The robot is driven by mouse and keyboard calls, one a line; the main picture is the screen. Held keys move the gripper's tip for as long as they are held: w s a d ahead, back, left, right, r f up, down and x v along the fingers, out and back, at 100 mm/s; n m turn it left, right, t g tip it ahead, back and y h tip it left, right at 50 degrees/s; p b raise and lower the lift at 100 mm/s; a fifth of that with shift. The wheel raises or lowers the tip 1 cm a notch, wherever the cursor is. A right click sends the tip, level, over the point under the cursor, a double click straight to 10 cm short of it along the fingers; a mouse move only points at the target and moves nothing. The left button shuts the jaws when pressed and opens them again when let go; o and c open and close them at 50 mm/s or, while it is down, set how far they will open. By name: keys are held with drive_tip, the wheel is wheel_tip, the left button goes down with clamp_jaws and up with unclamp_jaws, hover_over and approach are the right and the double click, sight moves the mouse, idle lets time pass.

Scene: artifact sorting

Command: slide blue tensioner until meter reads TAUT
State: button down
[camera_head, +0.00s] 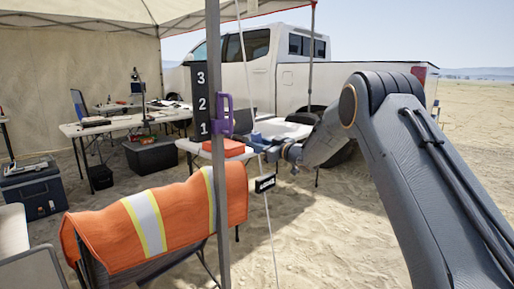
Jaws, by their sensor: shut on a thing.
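A thin pale guy rope runs from the canopy down to the sand. The small blue tensioner (256,138) is on this rope, just right of the canopy pole. My gripper (268,151) is at the end of my arm, which reaches in from the right. It is shut on the blue tensioner; its fingers are small and partly hidden. A small black meter (265,183) with white lettering hangs at the rope below my gripper. The lettering is too small to read.
An orange vest (180,215) drapes a chair at front left. A white truck (285,85) stands behind. Sand at right is open.

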drive_tip(key=shift+f, duration=0.15)
drive_tip(key=c, duration=1.4)
unclamp_jaws()
drive_tip(key=v, duration=0.8)
drive_tip(key=shift+b, duration=0.3)
